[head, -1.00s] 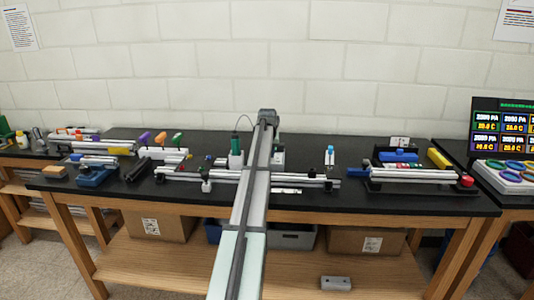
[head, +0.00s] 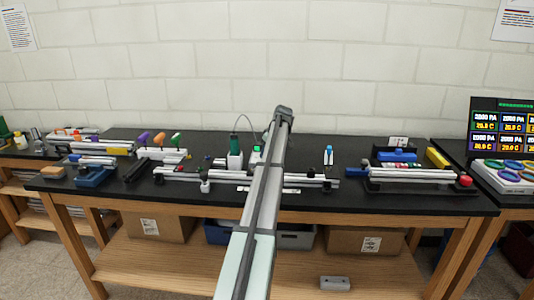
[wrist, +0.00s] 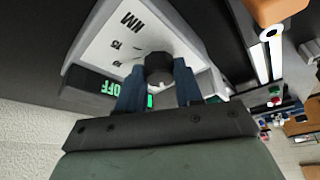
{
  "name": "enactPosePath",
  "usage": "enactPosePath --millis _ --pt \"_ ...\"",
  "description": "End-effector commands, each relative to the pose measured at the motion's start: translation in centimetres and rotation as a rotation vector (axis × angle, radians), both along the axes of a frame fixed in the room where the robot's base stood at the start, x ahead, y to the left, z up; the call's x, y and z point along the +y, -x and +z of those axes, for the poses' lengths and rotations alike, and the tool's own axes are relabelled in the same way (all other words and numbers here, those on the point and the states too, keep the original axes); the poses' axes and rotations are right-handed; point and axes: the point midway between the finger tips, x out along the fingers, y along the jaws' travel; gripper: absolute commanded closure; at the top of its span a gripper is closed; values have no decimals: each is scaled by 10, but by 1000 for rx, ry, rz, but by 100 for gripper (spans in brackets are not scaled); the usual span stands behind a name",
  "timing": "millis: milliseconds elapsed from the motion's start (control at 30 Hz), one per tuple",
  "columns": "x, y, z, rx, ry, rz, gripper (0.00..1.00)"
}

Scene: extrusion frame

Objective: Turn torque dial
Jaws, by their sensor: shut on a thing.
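The torque dial (wrist: 158,67) is a dark round knob on a white slanted panel (wrist: 118,32) in the wrist view. The panel carries "NM" and printed numbers. A small dark display (wrist: 103,87) beside the dial shows "OFF" in green. My gripper (wrist: 157,80) has its two blue fingers on either side of the knob and is shut on it. In the head view my arm covers the gripper and the dial. Part of the white unit with a green light (head: 257,150) shows just left of my arm.
A green screwdriver (head: 235,145) in a white base with a cable stands left of the unit. Aluminium rails (head: 190,174) lie in front. An orange-tan object (wrist: 275,10) is close by at the wrist view's top right. Rail assemblies and tools occupy both sides of the black bench.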

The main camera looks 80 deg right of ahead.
Motion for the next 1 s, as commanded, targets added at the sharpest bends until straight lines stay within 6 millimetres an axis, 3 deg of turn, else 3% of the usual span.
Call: enactPosePath --millis 400,1000 --pt "-2 1 0 1 0 204 95" --pt "-1 1 0 2 1 240 95"
